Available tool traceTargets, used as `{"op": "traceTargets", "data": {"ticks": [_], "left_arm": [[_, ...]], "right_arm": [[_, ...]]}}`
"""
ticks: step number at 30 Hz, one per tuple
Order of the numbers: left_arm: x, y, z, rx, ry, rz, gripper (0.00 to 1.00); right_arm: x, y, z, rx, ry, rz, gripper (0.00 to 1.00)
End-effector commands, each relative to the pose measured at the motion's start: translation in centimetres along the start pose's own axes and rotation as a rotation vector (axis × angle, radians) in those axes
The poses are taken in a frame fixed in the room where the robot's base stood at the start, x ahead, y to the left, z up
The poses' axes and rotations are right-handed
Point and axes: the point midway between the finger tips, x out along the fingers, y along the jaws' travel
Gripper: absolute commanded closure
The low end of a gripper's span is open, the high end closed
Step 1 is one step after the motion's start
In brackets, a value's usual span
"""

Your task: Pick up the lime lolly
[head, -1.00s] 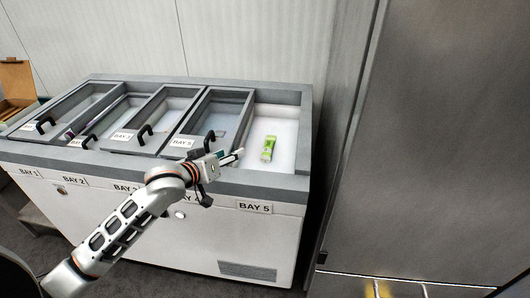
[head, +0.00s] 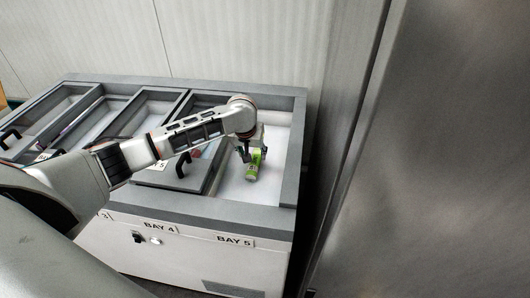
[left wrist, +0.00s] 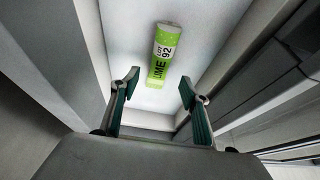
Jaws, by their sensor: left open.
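The lime lolly is a green and white pack (head: 253,169) lying on the white floor of the open bay 5 at the right end of the freezer. My right gripper is not in view.
The grey freezer rim (head: 240,214) and bay walls surround the lolly. Sliding lids with black handles (head: 183,166) cover bays to the left. A tall grey cabinet (head: 430,150) stands close on the right. Bay 5's white floor (head: 275,150) is otherwise clear.

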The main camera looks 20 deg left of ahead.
Motion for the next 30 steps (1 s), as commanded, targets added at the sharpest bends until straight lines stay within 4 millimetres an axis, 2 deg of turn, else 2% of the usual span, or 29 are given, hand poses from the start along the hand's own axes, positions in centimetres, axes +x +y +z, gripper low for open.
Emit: {"op": "traceTargets", "data": {"ticks": [11, 21, 30], "left_arm": [[3.1, -0.1, 0.3, 0.003, -0.004, -0.006, 0.54], [7.5, -0.1, 0.7, 0.003, -0.003, -0.005, 0.54], [7.8, -0.1, 0.6, 0.005, -0.002, -0.004, 0.54]], "right_arm": [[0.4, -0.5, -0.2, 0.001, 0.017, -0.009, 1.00], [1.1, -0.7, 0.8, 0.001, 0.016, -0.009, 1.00], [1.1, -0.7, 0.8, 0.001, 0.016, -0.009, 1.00]]}}
